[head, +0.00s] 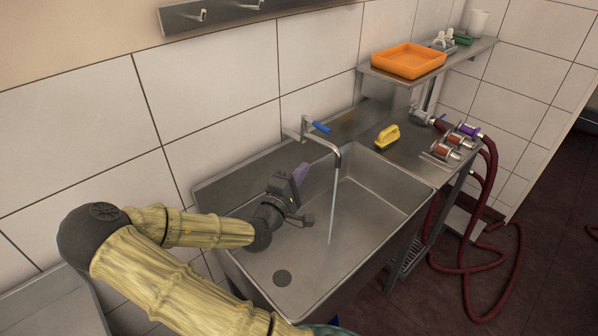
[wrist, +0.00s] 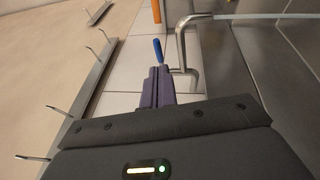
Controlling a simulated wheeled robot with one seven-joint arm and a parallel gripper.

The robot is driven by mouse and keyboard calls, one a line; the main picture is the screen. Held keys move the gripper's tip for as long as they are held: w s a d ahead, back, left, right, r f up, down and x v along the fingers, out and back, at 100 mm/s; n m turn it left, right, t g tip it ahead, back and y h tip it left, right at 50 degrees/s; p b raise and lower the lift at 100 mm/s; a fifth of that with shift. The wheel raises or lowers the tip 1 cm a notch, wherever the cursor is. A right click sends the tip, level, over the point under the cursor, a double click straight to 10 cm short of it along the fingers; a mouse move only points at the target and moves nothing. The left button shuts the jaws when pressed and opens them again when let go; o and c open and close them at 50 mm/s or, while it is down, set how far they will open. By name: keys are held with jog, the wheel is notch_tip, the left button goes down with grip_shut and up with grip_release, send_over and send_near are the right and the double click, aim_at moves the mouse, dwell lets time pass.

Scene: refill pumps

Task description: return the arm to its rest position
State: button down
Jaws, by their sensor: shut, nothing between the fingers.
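My arm reaches from the bottom left of the head view over the left part of a steel sink (head: 370,232). My gripper (head: 301,171) is above the sink basin, left of the faucet (head: 335,150). Its purple fingers are together, with nothing seen between them. In the wrist view the shut gripper (wrist: 157,72) points toward the wall, and the faucet's blue lever (wrist: 158,49) shows just beyond the fingertips. I cannot tell the exact gap to it. A thin stream of water (head: 333,205) runs from the spout into the basin.
A yellow brush (head: 388,135) and several spools (head: 456,140) stand on the steel counter at the right. An orange tray (head: 408,61) sits on the shelf above. A hook rail (head: 240,12) is on the wall. Dark red hoses (head: 468,235) hang to the floor.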

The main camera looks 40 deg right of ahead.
jog(key=shift+w, duration=0.1)
jog(key=s+a+f+m+g+y, duration=0.1)
jog(key=a+f+m+g+y, duration=0.15)
jog(key=a+f+y, duration=0.35)
jog(key=s+a+f+m+g+y, duration=0.1)
jog(key=a+f+m+y, duration=0.3)
jog(key=f, duration=0.4)
jog(key=s+a+r+y, duration=0.4)
jog(key=a+r, duration=0.1)
jog(key=a, duration=0.3)
jog(key=s+a+r+g+y, duration=0.1)
jog(key=s+a+r+y, duration=0.3)
jog(key=a, duration=0.4)
jog(key=shift+r, duration=0.75)
jog(key=shift+n, duration=0.25)
